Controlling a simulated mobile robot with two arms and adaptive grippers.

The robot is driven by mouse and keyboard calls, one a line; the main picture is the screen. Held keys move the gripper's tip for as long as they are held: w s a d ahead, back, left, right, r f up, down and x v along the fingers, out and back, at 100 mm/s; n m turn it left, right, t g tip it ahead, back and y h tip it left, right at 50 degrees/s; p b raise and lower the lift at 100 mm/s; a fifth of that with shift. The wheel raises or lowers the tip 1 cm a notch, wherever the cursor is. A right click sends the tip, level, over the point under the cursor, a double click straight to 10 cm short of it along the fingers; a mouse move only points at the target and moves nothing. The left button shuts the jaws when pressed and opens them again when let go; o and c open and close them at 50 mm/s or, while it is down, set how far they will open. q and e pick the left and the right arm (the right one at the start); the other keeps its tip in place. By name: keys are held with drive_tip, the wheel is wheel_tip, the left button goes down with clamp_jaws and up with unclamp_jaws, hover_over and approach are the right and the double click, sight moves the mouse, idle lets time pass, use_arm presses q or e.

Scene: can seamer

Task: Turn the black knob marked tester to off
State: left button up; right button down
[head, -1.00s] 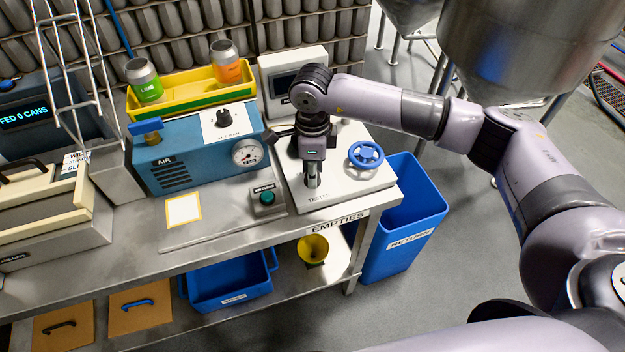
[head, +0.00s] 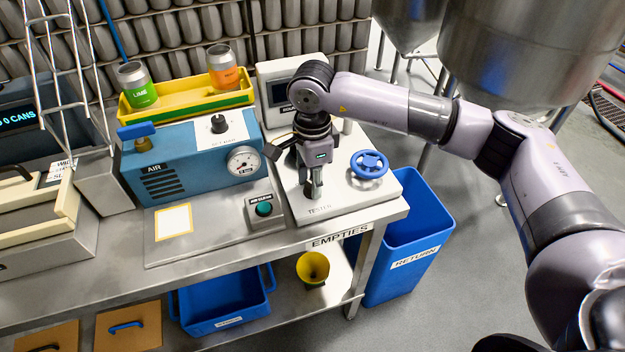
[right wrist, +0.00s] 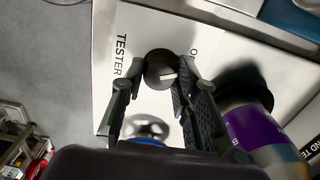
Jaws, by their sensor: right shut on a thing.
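The black tester knob (right wrist: 157,66) shows in the right wrist view, round, with a white pointer mark towards the right. It sits on a white panel (right wrist: 118,22) with the printed word TESTER beside it. Part of another printed word shows to its right, mostly hidden by a finger. My right gripper (right wrist: 160,75) is shut on the knob, a finger on either side. My left gripper is not in view.
A purple can (right wrist: 252,130) stands close beside the right finger. A blue handwheel (head: 369,165) is right of the gripper. A green button box (head: 264,208) and the blue air unit (head: 185,160) with its gauge are to the left. A blue return bin (head: 410,235) stands beyond the bench end.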

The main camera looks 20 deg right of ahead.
drive_tip(key=c, duration=1.2)
unclamp_jaws()
wheel_tip(320, 180, up, 12)
drive_tip(key=shift+r, duration=0.1)
drive_tip(key=shift+f, duration=0.2)
